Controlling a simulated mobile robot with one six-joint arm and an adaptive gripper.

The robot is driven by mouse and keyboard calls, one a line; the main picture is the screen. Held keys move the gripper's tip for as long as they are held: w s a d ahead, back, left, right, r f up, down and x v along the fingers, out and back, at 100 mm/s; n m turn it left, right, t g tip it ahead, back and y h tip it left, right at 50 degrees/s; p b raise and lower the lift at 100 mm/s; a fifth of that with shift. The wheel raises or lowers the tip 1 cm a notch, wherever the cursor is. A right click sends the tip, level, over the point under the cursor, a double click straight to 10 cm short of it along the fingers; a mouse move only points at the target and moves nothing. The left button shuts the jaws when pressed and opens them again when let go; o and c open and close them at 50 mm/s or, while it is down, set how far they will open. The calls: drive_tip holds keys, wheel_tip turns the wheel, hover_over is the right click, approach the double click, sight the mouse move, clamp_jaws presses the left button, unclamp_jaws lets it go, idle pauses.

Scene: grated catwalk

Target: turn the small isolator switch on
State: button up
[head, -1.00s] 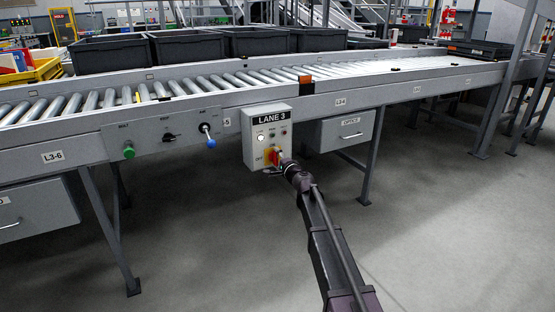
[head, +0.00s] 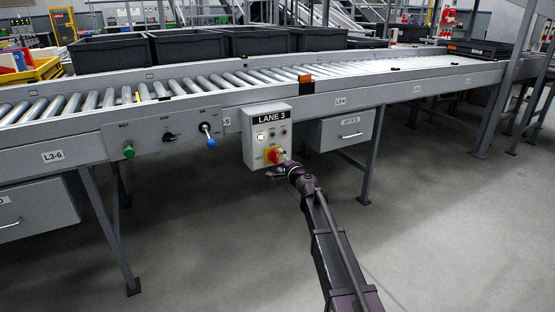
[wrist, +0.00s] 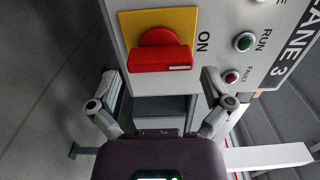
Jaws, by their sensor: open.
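The small isolator switch (head: 277,156) has a red handle on a yellow plate, low on the grey LANE 3 box. In the wrist view the red handle (wrist: 160,58) lies across the picture, with its white mark at the right end, toward the ON label (wrist: 203,42). The OFF label shows faintly left of the plate in the head view. My gripper (wrist: 160,92) is open and empty. Its fingers are spread to the left and right, below the handle in the wrist view, and appear apart from it. In the head view my gripper (head: 284,169) is just below and right of the switch.
The LANE 3 box (head: 251,128) also carries a lit white lamp (head: 261,135), a green RUN lamp (wrist: 244,42) and a red FAULT lamp (wrist: 231,76). A green button (head: 128,151), black selector (head: 169,135) and blue knob (head: 211,142) sit left on the conveyor. Floor below is clear.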

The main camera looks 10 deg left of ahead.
drive_tip(key=v, duration=0.9)
drive_tip(key=shift+s+d, duration=0.2)
drive_tip(key=shift+s, duration=0.05)
drive_tip(key=s+d+f+n+g+h+p, duration=0.1)
drive_tip(key=s+d+n+g+p, duration=0.2)
drive_tip(key=s+n+g+p, duration=0.35)
drive_tip(key=s+d+f+n+g+h+p, duration=0.1)
drive_tip(key=s+d+f+n+g+p, duration=0.2)
drive_tip(key=s, duration=0.7)
drive_tip(key=s+d+r+n+g+h+p, duration=0.2)
drive_tip(key=s+d+g+h+p, duration=0.5)
drive_tip(key=s+d, duration=0.85)
wheel_tip(320, 180, up, 37)
drive_tip(key=t+h+p, duration=0.1)
drive_tip(key=p, duration=3.6)
drive_tip(key=shift+s+a+r, duration=0.15)
drive_tip(key=shift+s+a, duration=0.15)
